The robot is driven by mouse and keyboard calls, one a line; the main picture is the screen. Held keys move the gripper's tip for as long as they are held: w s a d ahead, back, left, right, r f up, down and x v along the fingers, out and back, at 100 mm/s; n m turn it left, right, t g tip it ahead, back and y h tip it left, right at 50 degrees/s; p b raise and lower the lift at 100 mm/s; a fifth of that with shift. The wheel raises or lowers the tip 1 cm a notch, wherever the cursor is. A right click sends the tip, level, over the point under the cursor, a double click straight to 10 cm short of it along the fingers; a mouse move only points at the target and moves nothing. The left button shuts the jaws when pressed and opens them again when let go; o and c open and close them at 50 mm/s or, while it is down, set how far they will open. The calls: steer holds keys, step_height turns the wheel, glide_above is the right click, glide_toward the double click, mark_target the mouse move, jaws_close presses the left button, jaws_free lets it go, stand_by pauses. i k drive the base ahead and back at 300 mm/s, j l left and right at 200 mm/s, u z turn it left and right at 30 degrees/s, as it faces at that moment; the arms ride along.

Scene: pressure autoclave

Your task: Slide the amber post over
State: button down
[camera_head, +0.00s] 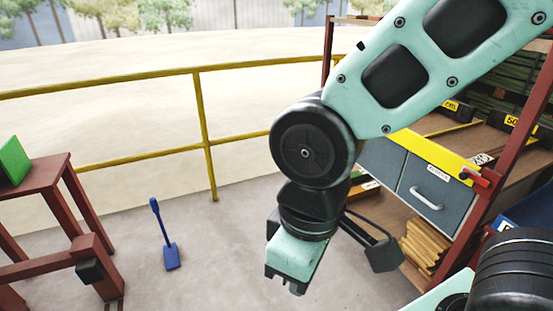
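I see nothing that I can surely call the amber post. The nearest in colour are the upright (205,138) of the yellow railing and a yellow bar (436,152) across the front of the shelf rack at right. My gripper (286,284) hangs at the end of my teal arm, near the bottom middle, pointing down over the grey floor. It is apart from the railing and left of the rack. Its fingertips are small and partly hidden, so I cannot tell whether they are open. I see nothing held in it.
The dark red rack (447,255) holds grey drawers (425,192) and boards; a red clamp (481,178) sits on its post. At left stands a red-brown frame (88,245) with a green panel (14,160). A blue shovel (171,255) stands on open floor between.

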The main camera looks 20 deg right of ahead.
mark_target(362, 191)
steer(key=i+z, duration=0.25)
steer(key=i, duration=0.25)
steer(key=i+j+z, duration=0.2)
steer(key=i, duration=0.35)
steer(key=i+j+z, duration=0.25)
steer(key=i, duration=0.25)
steer(key=i+j+z, duration=0.1)
steer(key=i+z, duration=0.25)
steer(key=i+j+z, duration=0.2)
steer(key=i+z, duration=0.2)
steer(key=i+j+z, duration=0.2)
steer(key=z, duration=0.15)
steer(key=j, duration=0.1)
